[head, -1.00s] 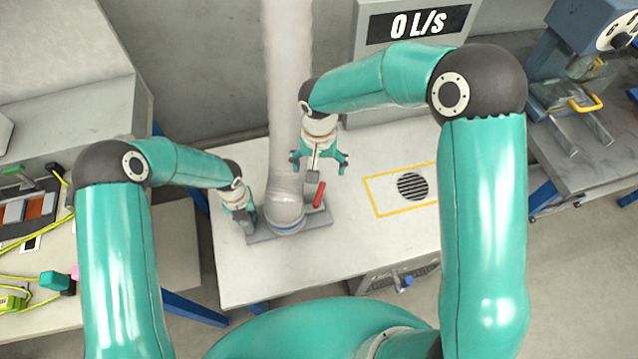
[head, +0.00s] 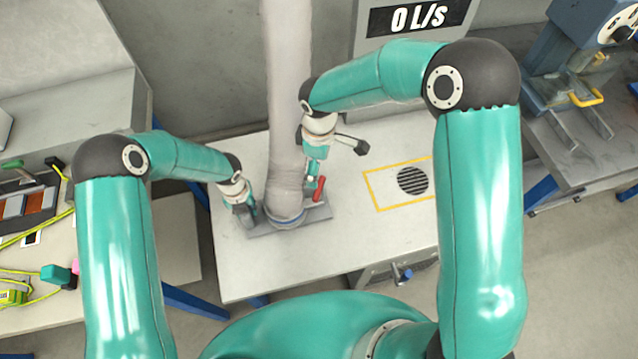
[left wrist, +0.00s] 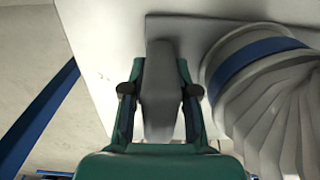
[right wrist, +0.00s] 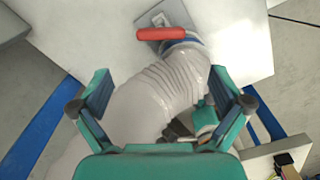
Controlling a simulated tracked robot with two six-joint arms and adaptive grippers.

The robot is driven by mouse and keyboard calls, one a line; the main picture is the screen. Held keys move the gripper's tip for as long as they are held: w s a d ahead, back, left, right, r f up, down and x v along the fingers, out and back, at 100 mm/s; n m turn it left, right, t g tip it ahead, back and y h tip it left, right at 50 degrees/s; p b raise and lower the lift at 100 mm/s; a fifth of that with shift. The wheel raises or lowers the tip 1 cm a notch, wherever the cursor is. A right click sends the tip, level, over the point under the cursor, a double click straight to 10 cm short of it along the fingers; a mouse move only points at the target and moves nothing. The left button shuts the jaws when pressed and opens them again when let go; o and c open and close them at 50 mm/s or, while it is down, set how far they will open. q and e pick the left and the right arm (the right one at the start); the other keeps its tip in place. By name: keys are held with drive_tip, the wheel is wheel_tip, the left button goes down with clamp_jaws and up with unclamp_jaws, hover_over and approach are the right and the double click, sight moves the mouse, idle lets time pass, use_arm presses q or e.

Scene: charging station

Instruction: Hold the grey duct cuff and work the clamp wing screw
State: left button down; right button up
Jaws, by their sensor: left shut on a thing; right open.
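The pale ribbed duct (head: 287,110) comes down to a grey cuff with a blue band (head: 286,221) on a grey base plate (head: 318,213). The left wrist view shows the band (left wrist: 255,60) close up. My left gripper (head: 248,212) is at the cuff's left side, shut on a grey tab (left wrist: 160,90) beside the cuff. The red wing screw (head: 319,188) is at the cuff's right; it also shows in the right wrist view (right wrist: 175,34). My right gripper (head: 335,165) is open just above the screw. In the right wrist view the duct lies between its fingers, the screw beyond them.
A yellow-outlined square with a round vent (head: 412,180) lies on the table to the right. A display reading 0 L/s (head: 419,17) stands behind. Side benches hold cables (head: 35,285) at left and a blue machine (head: 580,60) at right.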

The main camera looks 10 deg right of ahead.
sight(319, 186)
wheel_tip(319, 186, down, 10)
drive_tip(key=shift+f, duration=0.25)
drive_tip(key=shift+c, duration=0.2)
drive_tip(key=c, duration=1)
drive_tip(key=shift+o, duration=0.2)
drive_tip(key=shift+m, duration=0.4)
drive_tip(key=shift+m, duration=2.8)
drive_tip(key=o, duration=1)
